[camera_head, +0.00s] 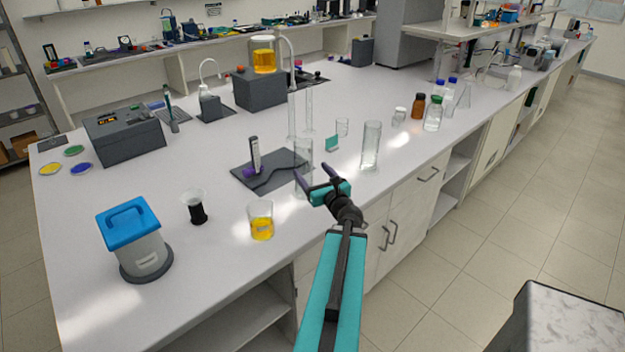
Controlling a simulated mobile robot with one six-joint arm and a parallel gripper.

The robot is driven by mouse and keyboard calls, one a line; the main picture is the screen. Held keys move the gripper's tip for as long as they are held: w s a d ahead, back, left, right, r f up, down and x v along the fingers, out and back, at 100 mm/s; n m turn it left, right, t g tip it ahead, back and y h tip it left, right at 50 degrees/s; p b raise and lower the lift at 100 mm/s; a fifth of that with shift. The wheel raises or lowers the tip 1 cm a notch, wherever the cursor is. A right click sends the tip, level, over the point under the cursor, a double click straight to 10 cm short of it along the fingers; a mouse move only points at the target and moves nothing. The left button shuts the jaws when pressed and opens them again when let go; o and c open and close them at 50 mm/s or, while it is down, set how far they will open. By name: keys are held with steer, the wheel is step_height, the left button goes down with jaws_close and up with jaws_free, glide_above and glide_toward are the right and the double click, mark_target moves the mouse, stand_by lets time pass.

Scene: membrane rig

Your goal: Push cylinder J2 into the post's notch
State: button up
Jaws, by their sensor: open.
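My gripper (314,173), teal with dark purple fingers, is open over the front edge of the bench. Its left finger overlaps a tall clear glass cylinder (303,152); I cannot tell whether they touch. This cylinder stands upright by the right edge of a dark mat (262,182). A short upright post (255,152) with a purple base stands on the mat, left of the cylinder and apart from it. Its notch is too small to make out. No J2 label is readable, so I cannot tell for sure which cylinder is J2.
A beaker of yellow liquid (261,228) stands in front of the mat. Another glass cylinder (371,148) stands to the right, near a small teal block (332,143). Two thin tall tubes stand behind. A blue-lidded container (133,240) is at left front.

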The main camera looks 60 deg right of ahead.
mark_target(299, 154)
steer(key=shift+w+d+f+b, duration=0.1)
steer(key=shift+w+d+b, duration=0.3)
steer(key=shift+b, duration=2.5)
steer(key=shift+w+r, duration=0.2)
steer(key=shift+p+x, duration=1.75)
steer(key=shift+x, duration=3.65)
steer(key=shift+c, duration=0.3)
steer(key=c, duration=1.3)
steer(key=shift+w+d+b, duration=0.35)
steer(key=shift+w, duration=0.6)
steer(key=shift+w+d+b, duration=0.3)
steer(key=shift+w+b, duration=0.05)
steer(key=shift+w, duration=0.6)
steer(key=shift+w+d+b, duration=0.35)
steer(key=shift+w, duration=0.6)
steer(key=shift+w+d, duration=0.1)
steer(key=shift+w, duration=0.05)
steer(key=shift+w+d+b, duration=0.25)
steer(key=shift+w+d, duration=0.05)
steer(key=shift+w, duration=0.6)
steer(key=shift+w+d+b, duration=0.25)
steer(key=shift+w+b, duration=0.05)
steer(key=shift+w, duration=0.6)
steer(key=shift+w+d+b, duration=0.25)
steer(key=shift+w+d, duration=0.05)
steer(key=shift+w, duration=0.7)
